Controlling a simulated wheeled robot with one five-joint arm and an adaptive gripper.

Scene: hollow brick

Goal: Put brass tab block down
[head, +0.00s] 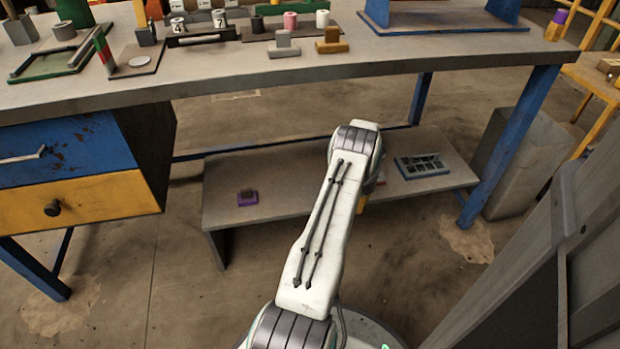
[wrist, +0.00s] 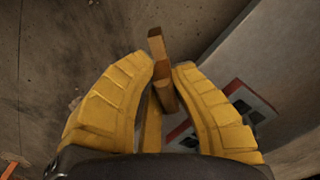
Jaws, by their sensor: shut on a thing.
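In the wrist view, my gripper (wrist: 164,72) has its two yellow fingers closed on a brass-brown block (wrist: 163,82) with a narrow upright part. The block stands out beyond the fingertips, above the floor and beside a grey surface edge. In the head view, my arm hides most of the gripper; only a bit of yellow shows beside the arm, over the lower shelf (head: 270,172). Another brass-coloured block with a tab (head: 331,42) stands on the bench top, next to a similar grey block (head: 284,45).
On the lower shelf are a small purple block (head: 247,198) at left and a compartmented tray (head: 422,165) at right. The shelf between is partly hidden by my arm. The bench edge (head: 300,72) and blue leg (head: 508,145) bound the space. A grey panel (head: 560,240) stands at right.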

